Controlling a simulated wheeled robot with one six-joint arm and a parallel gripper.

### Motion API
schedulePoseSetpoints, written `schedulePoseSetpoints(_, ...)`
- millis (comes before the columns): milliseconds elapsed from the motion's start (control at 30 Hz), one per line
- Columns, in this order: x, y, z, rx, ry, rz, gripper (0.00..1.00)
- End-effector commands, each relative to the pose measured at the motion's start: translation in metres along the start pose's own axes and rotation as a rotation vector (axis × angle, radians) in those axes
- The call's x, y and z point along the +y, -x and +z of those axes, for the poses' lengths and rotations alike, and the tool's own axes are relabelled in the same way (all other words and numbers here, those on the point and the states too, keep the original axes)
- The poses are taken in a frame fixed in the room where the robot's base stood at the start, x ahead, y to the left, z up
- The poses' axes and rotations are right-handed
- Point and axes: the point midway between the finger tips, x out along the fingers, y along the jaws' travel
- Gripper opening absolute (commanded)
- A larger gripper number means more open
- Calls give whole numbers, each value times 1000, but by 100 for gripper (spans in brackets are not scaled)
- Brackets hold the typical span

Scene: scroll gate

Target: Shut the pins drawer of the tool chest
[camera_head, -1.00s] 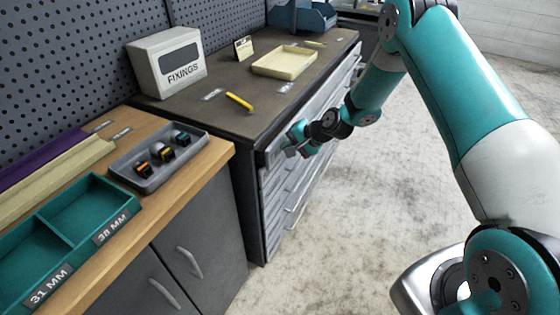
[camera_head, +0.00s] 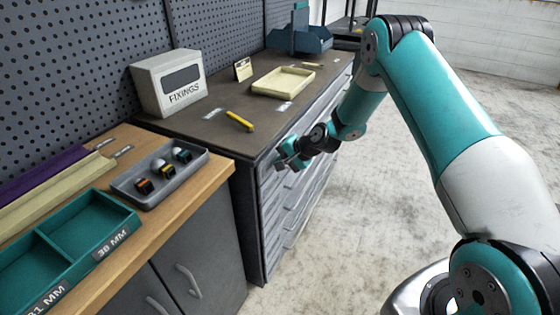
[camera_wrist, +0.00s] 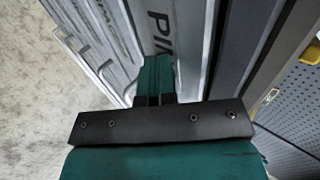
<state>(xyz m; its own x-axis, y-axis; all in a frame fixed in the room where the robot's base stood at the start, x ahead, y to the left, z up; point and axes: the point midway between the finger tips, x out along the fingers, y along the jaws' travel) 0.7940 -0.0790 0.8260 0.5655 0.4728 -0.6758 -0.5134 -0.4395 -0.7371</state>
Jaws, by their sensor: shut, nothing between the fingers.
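The tool chest (camera_head: 262,205) stands behind the wooden bench, with its grey drawer fronts facing right. My gripper (camera_head: 284,163) is at the upper drawer fronts near the chest's near corner. In the wrist view my gripper (camera_wrist: 155,70) is shut and empty, its fingertips at or against the pins drawer front (camera_wrist: 150,25), which carries partly hidden letters "PI". The drawer front looks about level with its neighbours in the head view, but my gripper covers part of it. I cannot tell whether a small gap remains.
The wooden bench holds a grey tray (camera_head: 160,178) and a teal divided tray (camera_head: 82,232). The floor right of the chest is clear.

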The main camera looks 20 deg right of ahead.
Motion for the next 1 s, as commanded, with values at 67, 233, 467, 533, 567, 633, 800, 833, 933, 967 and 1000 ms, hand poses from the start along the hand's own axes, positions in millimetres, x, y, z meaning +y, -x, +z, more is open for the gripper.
schedulePoseSetpoints(67, 7, 9, 0, -5, -4, 3, 0)
schedulePoseSetpoints(233, 18, 43, -4, -1, -6, 5, 0)
schedulePoseSetpoints(467, 16, 90, 1, -9, 0, 8, 0)
schedulePoseSetpoints(533, 15, 100, 1, -11, 0, 7, 0)
schedulePoseSetpoints(567, 15, 104, 1, -12, 0, 8, 0)
schedulePoseSetpoints(633, 15, 110, 1, -13, 0, 8, 0)
schedulePoseSetpoints(800, 15, 117, 2, -14, 0, 10, 0)
schedulePoseSetpoints(833, 15, 117, 2, -14, 0, 10, 0)
schedulePoseSetpoints(933, 10, 119, 6, -23, 18, 13, 0)
schedulePoseSetpoints(967, 5, 121, 10, -30, 34, 16, 0)
schedulePoseSetpoints(1000, -4, 124, 18, -46, 66, 23, 0)
